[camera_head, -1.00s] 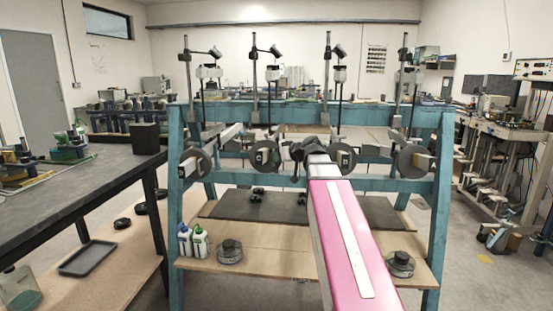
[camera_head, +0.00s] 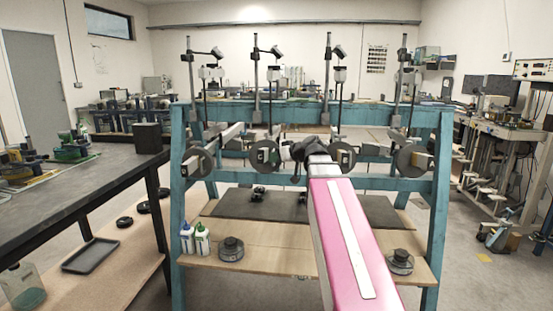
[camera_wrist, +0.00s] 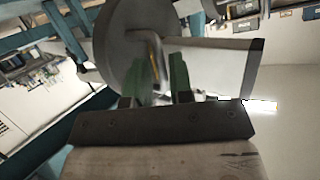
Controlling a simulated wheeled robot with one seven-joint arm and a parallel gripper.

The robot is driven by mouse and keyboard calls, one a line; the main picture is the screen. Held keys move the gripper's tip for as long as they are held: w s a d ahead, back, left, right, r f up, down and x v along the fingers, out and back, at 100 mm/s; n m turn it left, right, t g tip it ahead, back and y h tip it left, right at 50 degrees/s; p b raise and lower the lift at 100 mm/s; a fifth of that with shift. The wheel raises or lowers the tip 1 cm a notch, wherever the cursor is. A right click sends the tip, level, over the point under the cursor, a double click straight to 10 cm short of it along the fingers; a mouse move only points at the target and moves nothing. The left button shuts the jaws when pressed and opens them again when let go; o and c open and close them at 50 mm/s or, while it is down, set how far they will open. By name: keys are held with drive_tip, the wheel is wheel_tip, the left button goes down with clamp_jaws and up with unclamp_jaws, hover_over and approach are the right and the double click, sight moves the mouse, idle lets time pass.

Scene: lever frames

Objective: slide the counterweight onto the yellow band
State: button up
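Several levers with dark grey disc counterweights hang along a teal frame (camera_head: 312,184) in the head view. Discs show at the left (camera_head: 199,163), left of centre (camera_head: 265,155) and right (camera_head: 412,158). My gripper (camera_head: 309,148) is at the lever between the last two. In the wrist view a large grey disc counterweight (camera_wrist: 122,38) stands just beyond my gripper (camera_wrist: 160,75). A bent metallic handle shows between its green-sided fingers, with a narrow gap visible at one side. The pale lever beam (camera_wrist: 220,72) runs right to a dark end. I cannot make out the yellow band.
A dark bench (camera_head: 75,178) stands at the left, with a tray (camera_head: 90,257) on its lower shelf. The frame's wooden shelf carries two white bottles (camera_head: 201,240) and round weights (camera_head: 231,249). A cluttered bench (camera_head: 500,130) stands at the right.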

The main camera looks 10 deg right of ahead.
drive_tip(key=v, duration=1.1)
drive_tip(key=shift+w+a, duration=0.1)
drive_tip(key=s+a+f+m+g+h, duration=0.1)
drive_tip(key=a+f+m+g+h, duration=0.15)
drive_tip(key=f, duration=0.95)
drive_tip(key=s+a+f+m+g+h, duration=0.1)
drive_tip(key=a+f+g+h, duration=0.15)
drive_tip(key=f, duration=1.05)
drive_tip(key=s+f+g+h, duration=0.1)
drive_tip(key=s+f, duration=0.2)
drive_tip(key=f, duration=0.3)
drive_tip(key=s+a+f+m+g+h, duration=0.1)
drive_tip(key=s+f+g, duration=0.1)
drive_tip(key=f, duration=0.5)
drive_tip(key=s+f+m+g+h, duration=0.1)
drive_tip(key=s+f+g+h, duration=0.1)
drive_tip(key=s+f, duration=0.3)
wheel_tip(320, 180, down, 2)
drive_tip(key=shift+a+f, duration=0.1)
drive_tip(key=shift+a, duration=0.1)
drive_tip(key=shift+w+m, duration=0.1)
drive_tip(key=shift+m, duration=0.15)
